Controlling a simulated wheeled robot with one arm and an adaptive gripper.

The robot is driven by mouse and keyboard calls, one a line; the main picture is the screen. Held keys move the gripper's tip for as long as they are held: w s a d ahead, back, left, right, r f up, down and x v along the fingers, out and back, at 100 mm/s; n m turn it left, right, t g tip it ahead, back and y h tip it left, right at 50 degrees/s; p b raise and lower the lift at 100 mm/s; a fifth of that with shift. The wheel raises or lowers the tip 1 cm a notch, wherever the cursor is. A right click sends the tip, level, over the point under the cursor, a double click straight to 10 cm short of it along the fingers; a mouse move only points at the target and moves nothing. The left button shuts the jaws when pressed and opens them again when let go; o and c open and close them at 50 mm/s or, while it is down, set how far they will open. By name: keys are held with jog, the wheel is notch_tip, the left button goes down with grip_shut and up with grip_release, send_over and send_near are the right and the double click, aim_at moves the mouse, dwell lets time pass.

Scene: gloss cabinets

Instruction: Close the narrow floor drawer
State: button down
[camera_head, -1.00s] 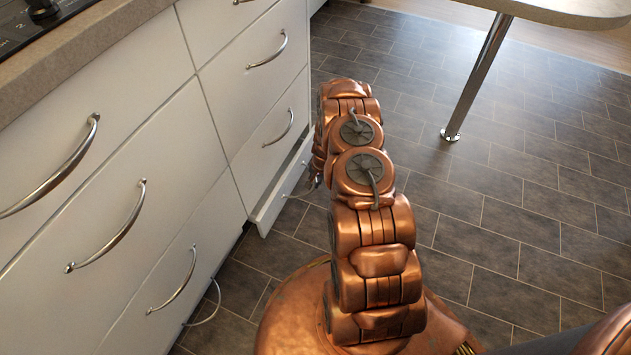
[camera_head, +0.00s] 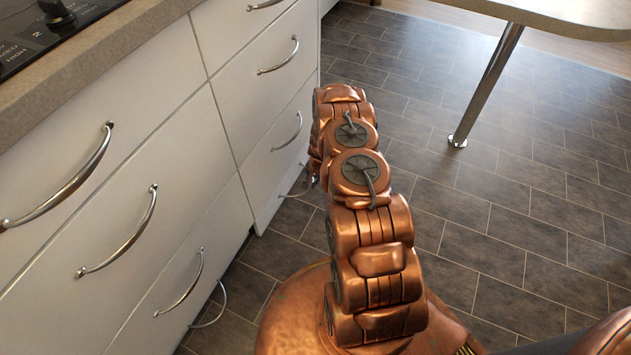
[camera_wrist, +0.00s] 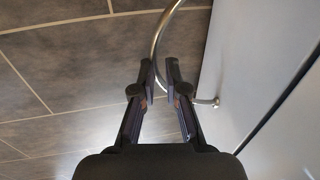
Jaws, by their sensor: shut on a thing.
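The narrow floor drawer (camera_head: 268,210) is the low white front at the bottom of the far cabinet column in the head view. It looks about level with the fronts above; a small remaining gap cannot be ruled out. Its curved metal handle (camera_head: 292,194) reaches toward my gripper (camera_head: 312,178), which is mostly hidden behind my copper arm. In the wrist view, the two dark fingers of my gripper (camera_wrist: 160,68) are shut on the handle (camera_wrist: 154,40), which passes between the fingertips. The handle's end (camera_wrist: 215,102) meets the white front (camera_wrist: 240,65).
Other white drawers with curved handles (camera_head: 120,235) fill the left side. Another low handle (camera_head: 210,305) sticks out near the floor. A metal table leg (camera_head: 485,85) stands at the upper right. The tiled floor (camera_head: 520,230) on the right is clear.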

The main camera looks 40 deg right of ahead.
jog(key=shift+w+d, duration=0.1)
jog(key=shift+d, duration=0.15)
jog(key=c, duration=1.2)
grip_release()
jog(key=shift+w+a, duration=0.15)
jog(key=shift+a, duration=0.15)
jog(key=shift+r, duration=0.1)
notch_tip(320, 180, up, 12)
jog(key=s+d, duration=0.1)
jog(key=s, duration=0.1)
jog(key=shift+f, duration=0.25)
